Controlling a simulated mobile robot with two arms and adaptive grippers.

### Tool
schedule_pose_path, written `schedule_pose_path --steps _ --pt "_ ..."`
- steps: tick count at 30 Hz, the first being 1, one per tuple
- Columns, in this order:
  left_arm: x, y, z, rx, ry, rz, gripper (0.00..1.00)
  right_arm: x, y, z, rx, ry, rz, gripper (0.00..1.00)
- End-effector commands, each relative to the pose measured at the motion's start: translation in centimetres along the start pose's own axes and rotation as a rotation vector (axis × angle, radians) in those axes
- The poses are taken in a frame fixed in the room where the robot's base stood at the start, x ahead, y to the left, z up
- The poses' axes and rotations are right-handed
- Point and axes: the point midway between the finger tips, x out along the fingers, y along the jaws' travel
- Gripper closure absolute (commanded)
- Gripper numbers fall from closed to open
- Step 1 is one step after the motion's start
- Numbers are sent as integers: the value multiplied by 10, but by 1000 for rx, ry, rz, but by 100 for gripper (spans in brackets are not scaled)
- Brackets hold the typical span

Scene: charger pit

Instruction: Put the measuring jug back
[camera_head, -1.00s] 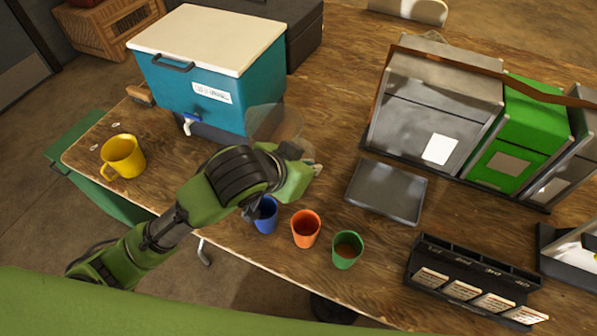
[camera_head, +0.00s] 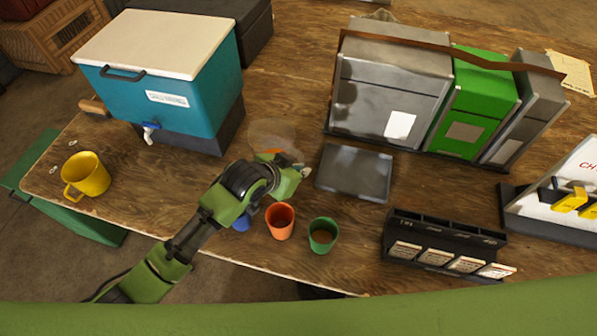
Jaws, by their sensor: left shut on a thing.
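The measuring jug (camera_head: 272,130) looks like a clear, see-through vessel, faint against the wooden table. My left gripper (camera_head: 295,176) is shut on it; the fingers are partly hidden by my wrist, and the grip point is hard to see. A patch of orange shows by the jug's lower part, and I cannot tell what it is. The jug is right of the teal cooler and left of a flat grey tray (camera_head: 354,173). I cannot tell whether its base touches the table. My right gripper is not in view.
Blue (camera_head: 241,224), orange (camera_head: 280,221) and green (camera_head: 322,236) cups stand near the front edge. The cooler (camera_head: 165,90) with its tap is behind left, a yellow mug (camera_head: 86,176) far left. Grey and green bins (camera_head: 390,85) stand behind; a black card rack (camera_head: 445,243) is front right.

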Motion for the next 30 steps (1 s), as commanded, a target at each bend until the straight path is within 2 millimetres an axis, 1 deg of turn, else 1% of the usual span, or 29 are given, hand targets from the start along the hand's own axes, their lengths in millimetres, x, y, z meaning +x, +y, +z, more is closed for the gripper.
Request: schedule_pose_path --steps 1,4,12,15,18,21,30 --pt "8 -5 0 1 2 -2 100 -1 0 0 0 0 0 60" --pt "22 -11 3 1 5 -2 100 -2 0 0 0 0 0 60" --pt "39 -21 8 2 5 -3 100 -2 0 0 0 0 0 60" --pt "48 -19 19 1 1 -1 100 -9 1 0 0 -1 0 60" --pt "56 -18 26 1 5 -1 100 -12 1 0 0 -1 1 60" --pt "60 -18 29 2 6 -1 100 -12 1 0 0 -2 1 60" --pt "62 -18 31 2 6 -1 100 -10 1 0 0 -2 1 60"
